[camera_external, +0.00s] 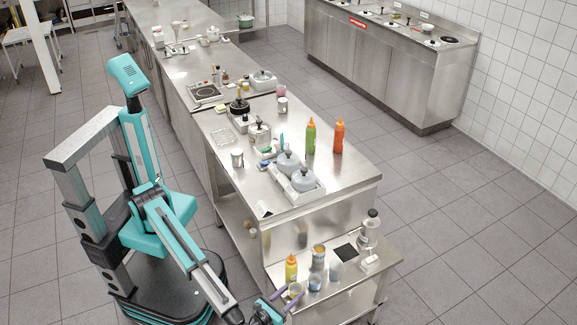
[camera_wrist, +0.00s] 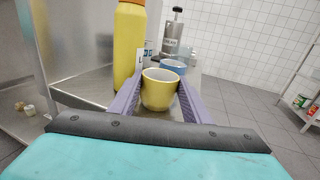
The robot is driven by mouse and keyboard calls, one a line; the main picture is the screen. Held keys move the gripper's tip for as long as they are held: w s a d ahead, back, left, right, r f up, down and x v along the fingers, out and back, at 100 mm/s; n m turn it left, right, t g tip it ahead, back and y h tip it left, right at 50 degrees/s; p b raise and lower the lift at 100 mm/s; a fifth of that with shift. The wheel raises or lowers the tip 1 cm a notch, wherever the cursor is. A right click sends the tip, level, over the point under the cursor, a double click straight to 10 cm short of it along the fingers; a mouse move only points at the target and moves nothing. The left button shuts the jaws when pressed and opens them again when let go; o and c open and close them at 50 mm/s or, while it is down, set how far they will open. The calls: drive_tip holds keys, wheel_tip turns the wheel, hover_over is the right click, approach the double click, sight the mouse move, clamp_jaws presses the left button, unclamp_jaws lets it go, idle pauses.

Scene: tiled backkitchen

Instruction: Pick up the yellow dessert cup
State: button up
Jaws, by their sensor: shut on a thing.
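The yellow dessert cup (camera_wrist: 159,93) is in the wrist view, upright, with a pale inside. The purple fingers of my gripper (camera_wrist: 158,98) are on either side of it and shut on it. In the external view my gripper (camera_external: 286,299) is at the front left corner of the low steel table, and the small cup (camera_external: 295,289) is between its fingertips. I cannot tell whether the cup's base touches the table.
A yellow bottle (camera_wrist: 129,45) stands close on the left, behind the cup. A blue cup (camera_wrist: 173,66) is just behind it. Open floor is on the right.

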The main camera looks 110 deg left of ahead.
wheel_tip(320, 180, up, 18)
drive_tip(key=p, duration=0.2)
idle(0.4)
